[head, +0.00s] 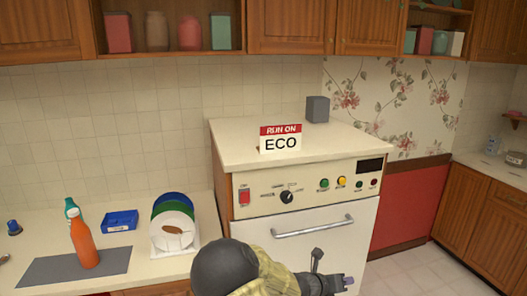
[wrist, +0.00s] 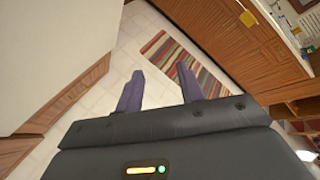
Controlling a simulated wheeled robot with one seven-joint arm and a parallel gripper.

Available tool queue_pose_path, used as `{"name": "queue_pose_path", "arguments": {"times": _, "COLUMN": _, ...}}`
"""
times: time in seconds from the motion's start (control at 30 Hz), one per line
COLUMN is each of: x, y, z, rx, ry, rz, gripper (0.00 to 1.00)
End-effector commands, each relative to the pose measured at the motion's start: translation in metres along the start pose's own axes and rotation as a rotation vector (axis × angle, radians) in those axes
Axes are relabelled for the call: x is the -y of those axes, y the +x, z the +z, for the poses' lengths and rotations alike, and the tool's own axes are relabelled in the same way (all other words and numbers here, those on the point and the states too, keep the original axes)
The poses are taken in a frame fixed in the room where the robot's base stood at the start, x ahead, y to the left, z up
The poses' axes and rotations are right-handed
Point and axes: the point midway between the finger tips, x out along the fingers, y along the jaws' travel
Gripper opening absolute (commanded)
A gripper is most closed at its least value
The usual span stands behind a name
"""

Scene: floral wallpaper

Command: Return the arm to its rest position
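My arm (head: 265,278) reaches in from the bottom of the head view, in front of the white appliance (head: 325,235). My gripper (head: 346,283) is at the bottom, pointing right, below the appliance's door handle. In the wrist view my gripper (wrist: 158,84) shows two purple-grey fingers spread apart with nothing between them. Pale floor tiles and a striped rug (wrist: 172,62) lie beyond the fingers. Most of the arm's lower links are hidden below the head view's edge.
The appliance carries a sign reading "RUN ON ECO" (head: 281,140) and a grey box (head: 317,109). Left, the counter holds an orange bottle (head: 84,242), a blue tray (head: 120,221) and a plate rack (head: 165,253). Open floor (head: 425,270) lies right. Wooden cabinets (head: 492,212) stand beyond.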

Motion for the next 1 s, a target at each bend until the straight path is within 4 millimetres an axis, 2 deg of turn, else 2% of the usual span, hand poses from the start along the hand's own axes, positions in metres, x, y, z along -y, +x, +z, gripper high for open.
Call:
{"name": "queue_pose_path", "arguments": {"times": 0.03, "x": 0.013, "y": 0.000, "z": -0.015, "rx": -0.077, "ry": 0.156, "rz": 0.002, "gripper": 0.38}}
{"name": "queue_pose_path", "arguments": {"times": 0.17, "x": 0.033, "y": -0.009, "z": -0.051, "rx": -0.262, "ry": 0.543, "rz": -0.015, "gripper": 0.38}}
{"name": "queue_pose_path", "arguments": {"times": 0.4, "x": 0.056, "y": -0.050, "z": -0.097, "rx": -0.577, "ry": 1.221, "rz": -0.117, "gripper": 0.38}}
{"name": "queue_pose_path", "arguments": {"times": 0.6, "x": 0.069, "y": -0.097, "z": -0.116, "rx": -0.814, "ry": 1.744, "rz": -0.261, "gripper": 0.38}}
{"name": "queue_pose_path", "arguments": {"times": 0.8, "x": 0.082, "y": -0.149, "z": -0.123, "rx": -1.025, "ry": 2.225, "rz": -0.458, "gripper": 0.38}}
{"name": "queue_pose_path", "arguments": {"times": 1.0, "x": 0.092, "y": -0.189, "z": -0.125, "rx": -1.177, "ry": 2.583, "rz": -0.663, "gripper": 0.38}}
